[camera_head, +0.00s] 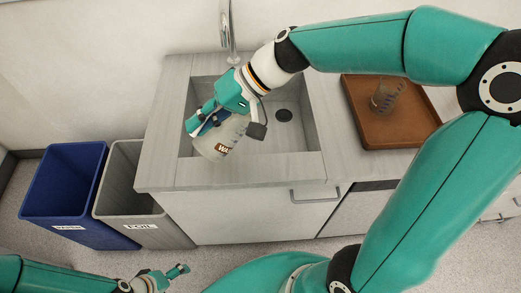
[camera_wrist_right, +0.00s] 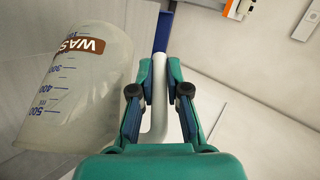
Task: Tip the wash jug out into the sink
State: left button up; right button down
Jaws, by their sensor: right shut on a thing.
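The wash jug (camera_head: 212,144) is a cloudy, see-through jug with a brown label and blue measuring marks. My right gripper (camera_head: 207,120) is shut on its handle and holds it tilted over the left front part of the sink (camera_head: 308,139). In the right wrist view the jug (camera_wrist_right: 90,85) is left of the fingers, and its pale handle (camera_wrist_right: 158,95) is between the fingers of the right gripper (camera_wrist_right: 160,90). I cannot tell whether liquid is in it. My left gripper (camera_head: 170,275) is low at the left, away from the jug; its finger gap is unclear.
A tap (camera_head: 228,30) rises behind the sink. A brown tray (camera_head: 420,128) with a clear beaker (camera_head: 384,96) is on the counter at right. A blue bin (camera_head: 62,185) and a grey bin (camera_head: 125,185) stand on the floor left of the sink cabinet.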

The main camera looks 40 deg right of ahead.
jog(key=shift+s+d+f, duration=0.1)
jog(key=shift+f, duration=0.05)
jog(key=shift+w+d+f+b, duration=0.1)
jog(key=shift+w+f+b, duration=0.05)
jog(key=shift+w+b, duration=0.25)
jog(key=shift+s+d+y+b, duration=0.15)
jog(key=shift+s+y+b, duration=0.2)
jog(key=shift+y+b, duration=0.05)
jog(key=shift+w+f, duration=0.2)
jog(key=shift+w, duration=0.1)
jog(key=shift+s+d+y+b, duration=0.2)
jog(key=shift+s+y+b, duration=0.05)
jog(key=shift+y+b, duration=0.1)
jog(key=shift+w+d+m, duration=0.1)
jog(key=shift+w+m, duration=0.15)
jog(key=shift+m, duration=0.05)
jog(key=shift+s, duration=0.2)
jog(key=shift+w+d+y, duration=0.15)
jog(key=shift+w+y, duration=0.05)
jog(key=shift+y, duration=0.05)
jog(key=shift+s+d+r+b, duration=0.1)
jog(key=shift+s+b, duration=0.1)
jog(key=shift+b, duration=0.1)
jog(key=shift+w, duration=0.1)
jog(key=shift+w, duration=0.1)
jog(key=shift+d, duration=0.1)
